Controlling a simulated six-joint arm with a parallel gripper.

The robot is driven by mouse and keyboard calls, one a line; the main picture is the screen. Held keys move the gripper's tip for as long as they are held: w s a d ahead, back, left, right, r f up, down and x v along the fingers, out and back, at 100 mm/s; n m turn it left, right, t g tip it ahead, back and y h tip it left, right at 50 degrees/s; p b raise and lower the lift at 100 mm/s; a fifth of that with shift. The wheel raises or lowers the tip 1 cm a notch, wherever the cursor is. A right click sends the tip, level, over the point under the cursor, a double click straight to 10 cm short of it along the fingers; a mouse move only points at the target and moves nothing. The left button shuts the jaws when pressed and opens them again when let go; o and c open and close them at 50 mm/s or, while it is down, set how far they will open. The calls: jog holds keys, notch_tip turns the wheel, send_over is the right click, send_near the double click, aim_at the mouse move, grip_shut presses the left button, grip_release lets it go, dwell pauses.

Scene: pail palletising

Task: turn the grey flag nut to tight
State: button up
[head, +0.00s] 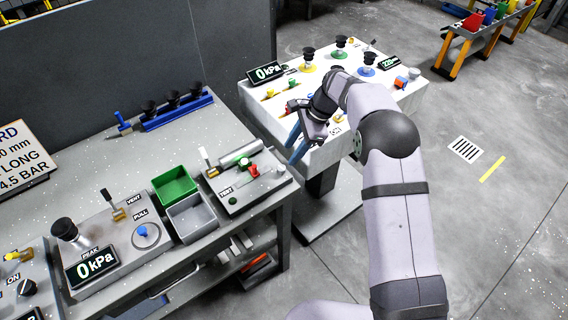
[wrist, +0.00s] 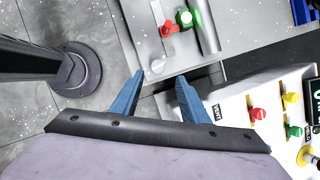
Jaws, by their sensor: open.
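The grey flag nut (wrist: 157,66) appears as a small pale grey piece near the edge of a grey plate, close to a red flag-shaped handle (wrist: 168,29) and a green knob (wrist: 190,18). In the head view the same plate (head: 226,201) lies at the right end of the workbench; a small grey piece (head: 281,168) there looks like the nut. My gripper (wrist: 159,80) is open and empty, its blue fingers apart. In the wrist view the nut shows just beyond the gap between the fingertips. In the head view my gripper (head: 294,145) is beyond the plate's right end, apart from it.
A white panel table (head: 330,150) with coloured valves and gauges stands beside the bench. A green bin (head: 174,186) and a grey bin (head: 192,220) sit left of the plate. A grey cylinder (head: 238,153) lies along the plate's back. Open floor lies at right.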

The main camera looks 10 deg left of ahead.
aim_at(282, 167)
jog(key=shift+s+m, duration=0.2)
jog(key=shift+m, duration=1)
jog(key=shift+p+x, duration=1.55)
jog(key=shift+x, duration=2.1)
jog(key=shift+d, duration=0.1)
jog(key=shift+c, duration=0.6)
jog(key=c, duration=0.9)
